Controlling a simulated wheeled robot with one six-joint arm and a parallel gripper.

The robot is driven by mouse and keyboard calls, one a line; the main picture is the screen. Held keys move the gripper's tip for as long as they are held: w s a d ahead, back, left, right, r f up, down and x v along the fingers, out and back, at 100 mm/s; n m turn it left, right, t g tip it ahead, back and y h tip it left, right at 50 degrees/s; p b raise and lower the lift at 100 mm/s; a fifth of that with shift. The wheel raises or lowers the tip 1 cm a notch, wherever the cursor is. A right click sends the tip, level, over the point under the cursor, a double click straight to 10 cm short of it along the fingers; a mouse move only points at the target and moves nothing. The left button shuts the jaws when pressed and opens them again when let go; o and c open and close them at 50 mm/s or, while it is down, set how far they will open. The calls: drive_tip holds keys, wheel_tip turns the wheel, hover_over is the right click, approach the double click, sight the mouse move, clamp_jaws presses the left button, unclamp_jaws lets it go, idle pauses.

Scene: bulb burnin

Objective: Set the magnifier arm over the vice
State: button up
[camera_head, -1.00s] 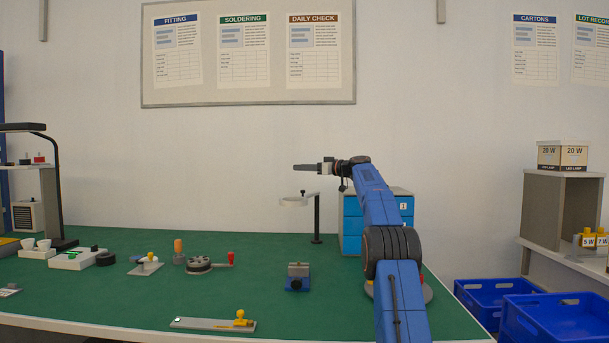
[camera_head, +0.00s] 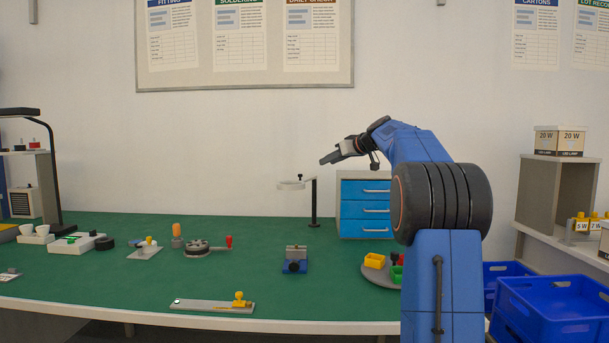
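The magnifier arm is a pale ring lens (camera_head: 291,185) on a short arm with a dark knob, carried by a black post (camera_head: 314,203) at the back of the green bench. The ring points left from the post. The vice (camera_head: 295,260) is a small blue and grey block on the bench, in front of the post, and the ring hangs behind and above it. My gripper (camera_head: 326,160) is in the air above and right of the ring, pointing left and slightly down, apart from it. Its fingers are seen side-on, and their gap cannot be made out.
A blue drawer unit (camera_head: 365,208) stands right of the post. A round tray (camera_head: 377,280) with coloured bins is partly behind my arm. A crank fixture (camera_head: 208,247) and a flat grey bar (camera_head: 212,306) lie left of the vice. Bench around the vice is clear.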

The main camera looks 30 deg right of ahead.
approach(304, 179)
drive_tip(key=w+a, duration=0.4)
drive_tip(key=shift+a, duration=0.15)
idle(0.4)
clamp_jaws()
